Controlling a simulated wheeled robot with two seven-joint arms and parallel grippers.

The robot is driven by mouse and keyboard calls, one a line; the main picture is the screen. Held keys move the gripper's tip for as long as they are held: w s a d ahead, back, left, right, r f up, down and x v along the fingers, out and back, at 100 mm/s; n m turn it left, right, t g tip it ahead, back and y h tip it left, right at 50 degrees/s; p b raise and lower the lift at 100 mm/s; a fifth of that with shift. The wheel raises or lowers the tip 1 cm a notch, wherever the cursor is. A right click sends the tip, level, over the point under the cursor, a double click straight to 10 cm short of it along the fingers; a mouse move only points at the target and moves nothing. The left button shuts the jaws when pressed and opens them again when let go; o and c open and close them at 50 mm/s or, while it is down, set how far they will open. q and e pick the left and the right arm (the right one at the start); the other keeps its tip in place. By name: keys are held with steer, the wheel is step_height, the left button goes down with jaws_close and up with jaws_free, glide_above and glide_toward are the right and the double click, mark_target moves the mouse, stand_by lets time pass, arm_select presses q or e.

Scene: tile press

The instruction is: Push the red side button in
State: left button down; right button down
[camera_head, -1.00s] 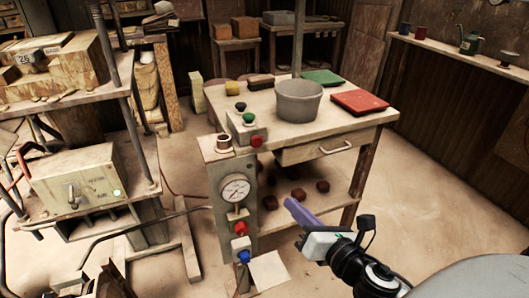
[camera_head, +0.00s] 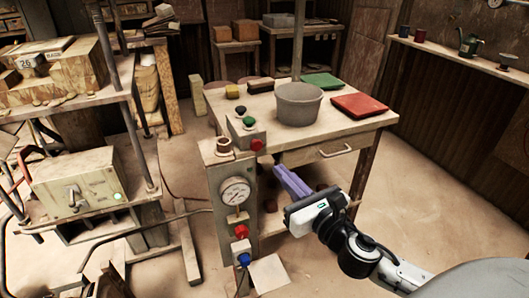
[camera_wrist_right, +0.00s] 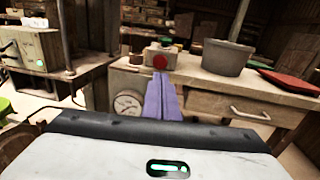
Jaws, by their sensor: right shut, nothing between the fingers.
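A red side button (camera_head: 257,143) sits on the front face of a small grey control box (camera_head: 244,132) on the table's left front corner. The box top carries a green and a dark button. In the right wrist view the red side button (camera_wrist_right: 160,62) shows just beyond the fingertips, in line with them. My right gripper (camera_head: 279,169) is shut and empty, its purple fingers pointing up at the box from below right. In the right wrist view the fingers (camera_wrist_right: 161,80) are together. A gap to the button shows in the head view. My left gripper is not in view.
A grey bucket (camera_head: 299,104), a red tray (camera_head: 360,105) and a green tray (camera_head: 323,81) stand on the table. Below the box is a post with a gauge (camera_head: 236,191), another red button (camera_head: 240,231) and a blue knob (camera_head: 244,259). A drawer handle (camera_head: 336,151) lies right of the fingers.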

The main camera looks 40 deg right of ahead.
steer(key=w, duration=0.6)
steer(key=w+d, duration=0.1)
steer(key=w, duration=0.2)
steer(key=shift+w, duration=0.1)
steer(key=shift+w+d+r+p, duration=0.15)
steer(key=shift+w+p, duration=0.15)
steer(key=shift+w, duration=0.15)
steer(key=shift+w+d+r+p, duration=0.15)
steer(key=shift+w+p, duration=0.1)
steer(key=shift+w, duration=0.2)
steer(key=shift+r, duration=0.15)
steer(key=shift+s+a+f+p, duration=0.25)
steer(key=shift+s+f+p, duration=0.1)
steer(key=shift+s, duration=0.15)
glide_toward(258, 146)
steer(key=shift+s, duration=3.15)
steer(key=shift+a+b, duration=0.4)
